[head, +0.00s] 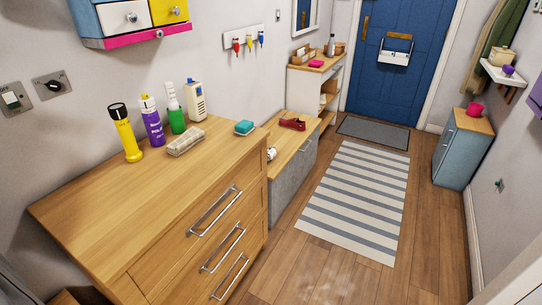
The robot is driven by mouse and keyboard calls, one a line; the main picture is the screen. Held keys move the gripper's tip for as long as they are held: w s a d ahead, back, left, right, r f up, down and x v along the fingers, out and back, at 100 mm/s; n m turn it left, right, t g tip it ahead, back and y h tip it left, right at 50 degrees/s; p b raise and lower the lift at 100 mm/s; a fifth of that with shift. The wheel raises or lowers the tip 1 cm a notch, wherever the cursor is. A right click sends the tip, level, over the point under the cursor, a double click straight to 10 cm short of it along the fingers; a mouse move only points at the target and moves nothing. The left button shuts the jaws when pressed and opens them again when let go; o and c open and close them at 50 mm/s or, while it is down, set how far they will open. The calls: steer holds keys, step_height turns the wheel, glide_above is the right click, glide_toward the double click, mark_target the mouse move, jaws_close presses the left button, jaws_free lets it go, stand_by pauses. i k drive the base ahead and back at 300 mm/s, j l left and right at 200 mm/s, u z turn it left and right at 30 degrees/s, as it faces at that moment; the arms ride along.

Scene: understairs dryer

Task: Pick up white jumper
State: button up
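I cannot make out a white jumper in the head view. A small white item (271,154) shows at the near end of the low bench, partly hidden by the chest of drawers, and I cannot tell what it is. My gripper is not in view.
Beyond stand the low bench (287,133) and a white shelf unit. A blue cabinet (460,155) stands right. The striped rug (352,200) and floor are clear.

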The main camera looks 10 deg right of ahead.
mark_target(271, 151)
steer(key=i+z, duration=0.3)
steer(key=i, duration=1.5)
steer(key=i+l+u, duration=0.15)
steer(key=i+u, duration=0.3)
steer(key=i, duration=0.25)
steer(key=i+l+u, duration=0.5)
steer(key=i, duration=0.15)
steer(key=i+l+u, duration=0.45)
steer(key=i+l, duration=0.15)
